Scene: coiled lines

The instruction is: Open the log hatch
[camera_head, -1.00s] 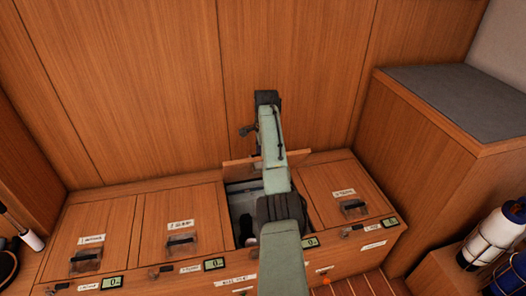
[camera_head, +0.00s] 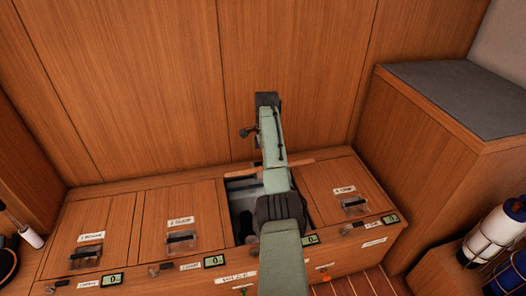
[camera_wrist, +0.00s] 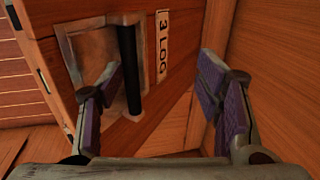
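The log hatch lid (camera_head: 300,163) stands raised over the third opening, nearly edge-on in the head view and partly behind my arm. In the wrist view the lid's wooden face (camera_wrist: 180,75) is close, with a "3 LOG" label (camera_wrist: 162,45) and a black bar handle (camera_wrist: 129,65) over a recess. My gripper (camera_wrist: 165,105) is open, its purple-padded fingers wide apart. The left finger is beside the handle at the recess; I cannot tell whether it touches. The right finger is well clear of the handle. In the head view my arm hides the gripper.
Closed hatches with clear handles stand left (camera_head: 181,225) and right (camera_head: 343,190) of the opening (camera_head: 240,195). A wood-panelled wall (camera_head: 290,60) rises behind. A grey-topped cabinet (camera_head: 465,95) stands at the right, with caged bottles (camera_head: 495,235) below it.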

